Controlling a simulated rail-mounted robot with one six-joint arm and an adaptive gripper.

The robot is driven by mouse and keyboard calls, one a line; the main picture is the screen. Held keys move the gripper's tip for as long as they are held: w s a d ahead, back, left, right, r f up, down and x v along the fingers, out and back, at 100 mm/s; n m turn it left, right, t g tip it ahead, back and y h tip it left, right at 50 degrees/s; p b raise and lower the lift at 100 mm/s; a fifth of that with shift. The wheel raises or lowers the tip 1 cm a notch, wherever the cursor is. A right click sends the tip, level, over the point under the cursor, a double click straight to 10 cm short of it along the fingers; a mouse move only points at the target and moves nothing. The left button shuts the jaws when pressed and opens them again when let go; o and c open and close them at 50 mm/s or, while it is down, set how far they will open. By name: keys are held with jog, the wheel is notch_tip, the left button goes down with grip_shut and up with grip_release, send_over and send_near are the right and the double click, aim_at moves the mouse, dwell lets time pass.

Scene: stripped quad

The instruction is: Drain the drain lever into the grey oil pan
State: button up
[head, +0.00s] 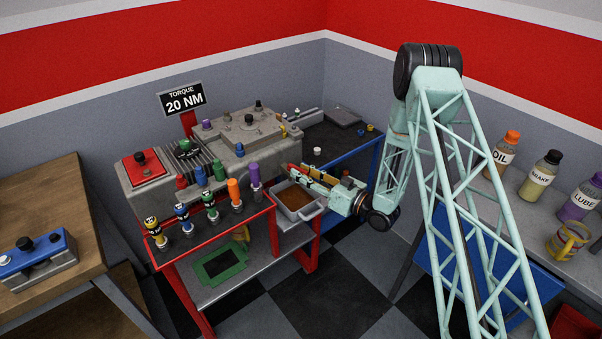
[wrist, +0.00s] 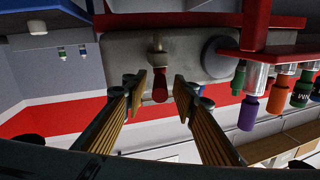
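The drain lever (wrist: 160,90) has a red grip and juts from the grey metal block in the wrist view. My gripper (wrist: 159,84) is open, with one ribbed finger on each side of the red grip; I cannot tell whether either finger touches it. In the head view my gripper (head: 299,174) reaches left at the right end of the engine block (head: 240,135), above the grey oil pan (head: 310,213). The pan has brown content inside. The lever is mostly hidden by my fingers in the head view.
A red rack (head: 215,238) with several coloured-handled sockets stands left of the pan. In the wrist view a purple socket (wrist: 247,112) is close on the right. Bottles (head: 537,178) and a yellow mug (head: 566,242) stand on the right bench. Checkered floor is open in front.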

jog(key=shift+w+a, duration=0.15)
jog(key=shift+a, duration=0.05)
grip_shut()
dwell(0.3)
